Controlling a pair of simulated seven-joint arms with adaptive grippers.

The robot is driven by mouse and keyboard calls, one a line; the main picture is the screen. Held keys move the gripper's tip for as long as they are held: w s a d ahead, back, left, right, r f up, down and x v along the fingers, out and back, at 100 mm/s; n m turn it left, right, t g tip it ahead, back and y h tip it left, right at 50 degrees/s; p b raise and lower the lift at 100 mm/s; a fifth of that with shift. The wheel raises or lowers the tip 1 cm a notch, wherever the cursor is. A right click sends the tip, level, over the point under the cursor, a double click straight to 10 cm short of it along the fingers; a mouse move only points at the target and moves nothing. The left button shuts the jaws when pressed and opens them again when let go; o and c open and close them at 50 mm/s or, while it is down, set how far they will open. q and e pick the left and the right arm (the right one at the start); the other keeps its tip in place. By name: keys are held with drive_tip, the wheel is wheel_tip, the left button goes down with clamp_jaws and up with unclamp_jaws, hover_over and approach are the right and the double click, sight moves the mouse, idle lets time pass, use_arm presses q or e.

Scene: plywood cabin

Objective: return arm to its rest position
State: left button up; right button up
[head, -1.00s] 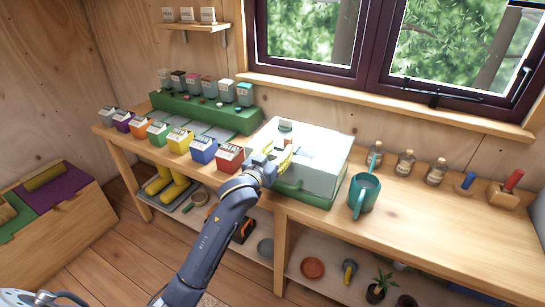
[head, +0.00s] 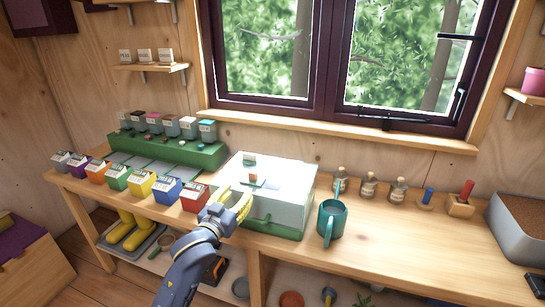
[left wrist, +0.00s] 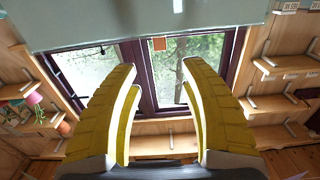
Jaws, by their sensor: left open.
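My left gripper (head: 234,202) has yellow fingers and is at the front left corner of the pale box with a green base (head: 292,207). Whether it touches the box cannot be told. In the left wrist view its two fingers (left wrist: 158,75) are spread wide with nothing between them. A pale surface, probably the box, crosses the top of that view, with a small orange-red piece (left wrist: 159,44) at its edge. My right gripper is not in view.
A row of coloured boxes, including a red one (head: 194,199), lines the bench to the left. Corked bottles (head: 368,187) stand along the back. The bench right of the mug is mostly clear.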

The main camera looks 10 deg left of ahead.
use_arm(q)
drive_tip(key=s+a+f+m+g+y, duration=0.1)
drive_tip(key=s+a+f+g+y, duration=0.15)
drive_tip(key=s+f, duration=0.75)
drive_tip(key=s+a+f+m+g+y, duration=0.25)
drive_tip(key=s+f, duration=0.25)
drive_tip(key=s, duration=0.4)
drive_tip(key=s+a+f+m+g+y, duration=0.1)
drive_tip(key=s+a+f+g, duration=0.15)
drive_tip(key=s+f, duration=0.5)
drive_tip(key=s+a+f+m+g+y, duration=0.1)
drive_tip(key=s+f+g, duration=0.25)
drive_tip(key=s, duration=0.65)
drive_tip(key=s+d+f+g+h, duration=0.1)
drive_tip(key=s+d+f+h, duration=0.15)
drive_tip(key=f, duration=1.45)
drive_tip(key=s+d+f+g+h, duration=0.15)
drive_tip(key=d+f, duration=0.25)
drive_tip(key=f, duration=1.3)
drive_tip(key=s+f+n+g, duration=0.3)
drive_tip(key=s+f, duration=1.4)
drive_tip(key=s, duration=0.3)
drive_tip(key=shift+a+f, duration=0.4)
